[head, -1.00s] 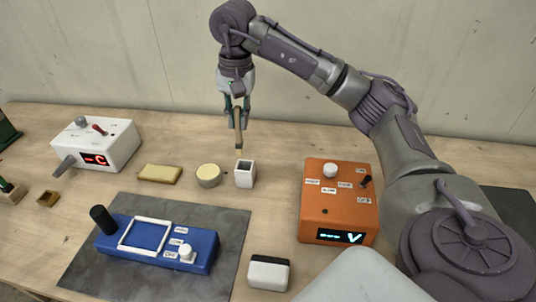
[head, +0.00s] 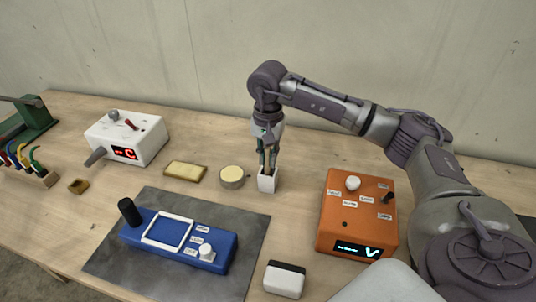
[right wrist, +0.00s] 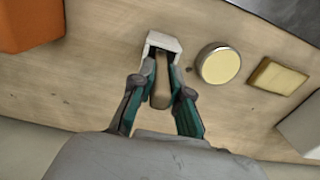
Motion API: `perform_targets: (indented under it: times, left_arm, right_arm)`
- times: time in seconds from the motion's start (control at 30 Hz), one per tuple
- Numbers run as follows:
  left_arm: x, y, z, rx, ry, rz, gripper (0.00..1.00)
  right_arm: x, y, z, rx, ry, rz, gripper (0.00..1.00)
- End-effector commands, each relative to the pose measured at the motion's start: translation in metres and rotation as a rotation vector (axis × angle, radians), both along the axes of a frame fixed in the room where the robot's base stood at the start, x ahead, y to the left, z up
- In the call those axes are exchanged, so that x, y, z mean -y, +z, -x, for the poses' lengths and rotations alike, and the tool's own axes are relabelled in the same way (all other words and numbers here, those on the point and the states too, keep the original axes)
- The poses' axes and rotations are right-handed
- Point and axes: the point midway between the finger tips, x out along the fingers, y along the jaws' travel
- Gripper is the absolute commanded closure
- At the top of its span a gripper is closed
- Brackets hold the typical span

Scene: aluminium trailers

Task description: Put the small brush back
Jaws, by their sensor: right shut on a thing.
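My right gripper (head: 268,163) is shut on the small brush and stands right above the small white square holder (head: 267,184). In the right wrist view the brush (right wrist: 161,88) shows as a tan handle between the fingertips (right wrist: 160,96), and its far end reaches into the mouth of the holder (right wrist: 163,42). The brush's lower end is hidden inside the holder. In the head view the fingers cover most of the brush. My left gripper is not in view.
A round tin (head: 232,178) stands close left of the holder, with a yellow sponge (head: 186,171) beyond. An orange device (head: 350,232) is to the right. A blue device (head: 180,238) lies on a grey mat (head: 120,276). A white-and-black block (head: 285,280) is in front.

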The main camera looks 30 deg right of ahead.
Motion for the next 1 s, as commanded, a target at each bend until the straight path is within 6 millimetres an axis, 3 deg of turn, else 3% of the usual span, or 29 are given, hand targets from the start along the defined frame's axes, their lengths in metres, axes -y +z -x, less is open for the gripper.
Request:
perform_targets:
  times: [0.17, 0.2, 0.33, 0.77, 1.0]
  left_arm:
    - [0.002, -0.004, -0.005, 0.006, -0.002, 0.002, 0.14]
    - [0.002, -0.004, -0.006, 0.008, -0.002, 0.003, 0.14]
    - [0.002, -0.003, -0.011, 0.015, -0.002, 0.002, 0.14]
    - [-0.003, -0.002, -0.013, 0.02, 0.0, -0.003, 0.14]
    - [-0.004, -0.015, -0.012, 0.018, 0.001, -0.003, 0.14]
  right_arm:
    - [0.0, -0.005, 0.0, 0.0, 0.0, 0.0, 1.0]
    - [0.0, -0.004, 0.0, 0.0, 0.0, 0.0, 0.81]
    - [0.0, -0.003, 0.0, -0.001, 0.0, 0.001, 0.6]
    - [0.0, 0.006, -0.001, 0.001, 0.0, 0.0, 0.59]
    - [0.0, 0.053, -0.001, 0.007, 0.0, -0.001, 0.59]
